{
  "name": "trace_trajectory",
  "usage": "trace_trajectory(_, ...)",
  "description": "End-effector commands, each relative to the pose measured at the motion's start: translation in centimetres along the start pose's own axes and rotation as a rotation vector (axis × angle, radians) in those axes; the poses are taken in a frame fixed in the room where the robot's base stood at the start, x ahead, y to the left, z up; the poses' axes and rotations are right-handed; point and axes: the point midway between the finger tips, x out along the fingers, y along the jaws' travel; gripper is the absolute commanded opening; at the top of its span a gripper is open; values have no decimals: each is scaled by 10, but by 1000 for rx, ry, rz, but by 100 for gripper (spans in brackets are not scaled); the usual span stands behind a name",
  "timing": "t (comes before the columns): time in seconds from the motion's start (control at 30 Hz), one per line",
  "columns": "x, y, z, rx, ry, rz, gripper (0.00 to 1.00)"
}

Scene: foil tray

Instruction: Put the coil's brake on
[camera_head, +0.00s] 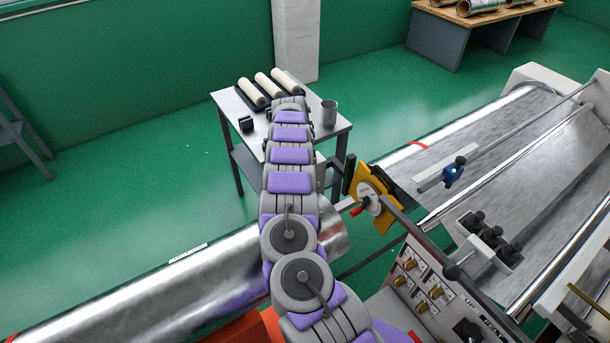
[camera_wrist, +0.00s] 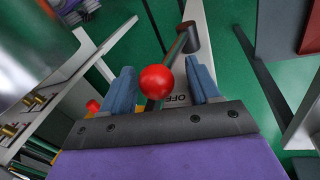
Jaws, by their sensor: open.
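In the wrist view a red ball knob (camera_wrist: 157,82) sits on the end of a dark lever (camera_wrist: 171,57) that runs back to a grey hub (camera_wrist: 188,38). A label reading OFF (camera_wrist: 176,98) shows just behind the knob. My gripper (camera_wrist: 161,72) is open, with one blue finger on each side of the knob; I cannot tell whether either touches it. A large shiny metal roll (camera_head: 120,297) lies at lower left in the head view. My arm covers part of the roll.
In the head view a yellow plate (camera_head: 385,217) with a red handle (camera_head: 358,210) stands right of my arm. A control panel (camera_head: 405,285) with brass knobs is at lower right. A small table (camera_head: 325,138) holding rollers and a cup stands behind. Green floor is open at left.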

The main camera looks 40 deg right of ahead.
Motion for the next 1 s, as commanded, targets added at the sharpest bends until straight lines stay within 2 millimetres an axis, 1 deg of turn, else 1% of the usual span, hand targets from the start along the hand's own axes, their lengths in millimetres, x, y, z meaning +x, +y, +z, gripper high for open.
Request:
trace_trajectory(0.13, -2, -1, 0, 0, 1, -3, 61)
trace_trajectory(0.23, -10, -2, -1, 1, 2, -6, 61)
trace_trajectory(0.53, -58, -2, -1, 1, 2, -8, 61)
trace_trajectory(1.0, -111, -1, -2, 0, -3, -2, 61)
